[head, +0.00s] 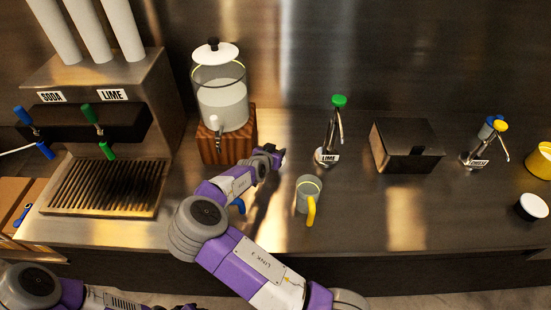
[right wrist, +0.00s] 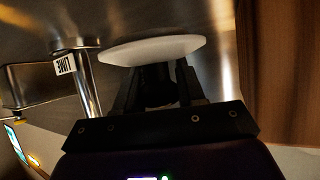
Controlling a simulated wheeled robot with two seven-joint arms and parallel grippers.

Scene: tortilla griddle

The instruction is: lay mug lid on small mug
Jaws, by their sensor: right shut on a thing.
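My right gripper (head: 276,153) is over the counter, just right of the wooden stand. In the right wrist view its fingers (right wrist: 155,90) are shut on the black knob of a white disc-shaped lid (right wrist: 150,50). I cannot make out this lid in the head view. A grey see-through mug with a yellow handle (head: 308,195) stands upright, right of my right forearm and nearer than the gripper. A blue handle (head: 238,205) shows beside my right arm; the rest of that thing is hidden. I cannot tell which is the small mug. My left gripper is out of view.
A glass dispenser (head: 220,95) stands on the wooden stand (head: 228,142), left of the gripper. A lime pump bottle (head: 328,140), a metal box (head: 405,145) and another pump bottle (head: 481,145) stand behind. A black-and-white round thing (head: 532,206) lies far right. The counter's front right is clear.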

